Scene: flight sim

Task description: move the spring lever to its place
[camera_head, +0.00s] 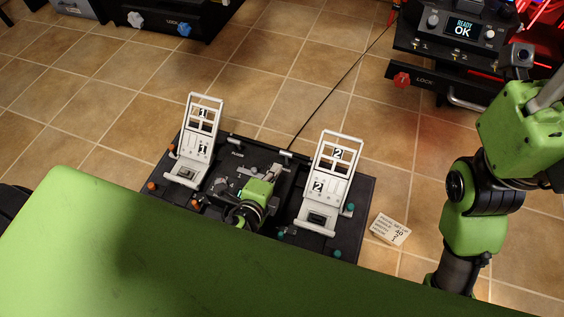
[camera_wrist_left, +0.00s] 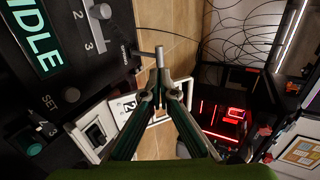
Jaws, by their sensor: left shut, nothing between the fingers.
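My left gripper (camera_head: 272,180) is low over the middle of the dark pedal unit (camera_head: 345,215), between the two white pedals; its fingers are small and partly hidden by my own arm. In the left wrist view its fingers (camera_wrist_left: 160,88) are closed together and empty. A grey metal rod (camera_wrist_left: 160,56), perhaps the spring lever, stands just past the fingertips; I cannot tell whether they touch. A thin pin (camera_wrist_left: 145,54) sticks out of the dark panel (camera_wrist_left: 100,75) beside it. My right gripper is out of view.
White pedal 1 (camera_head: 202,120) and white pedal 2 (camera_head: 335,160) flank the left gripper closely. A paper card (camera_head: 390,229) lies on the tiles at the right. A console reading READY OK (camera_head: 462,27) stands at the upper right. The tiled floor (camera_head: 300,60) behind is mostly clear, with a cable across it.

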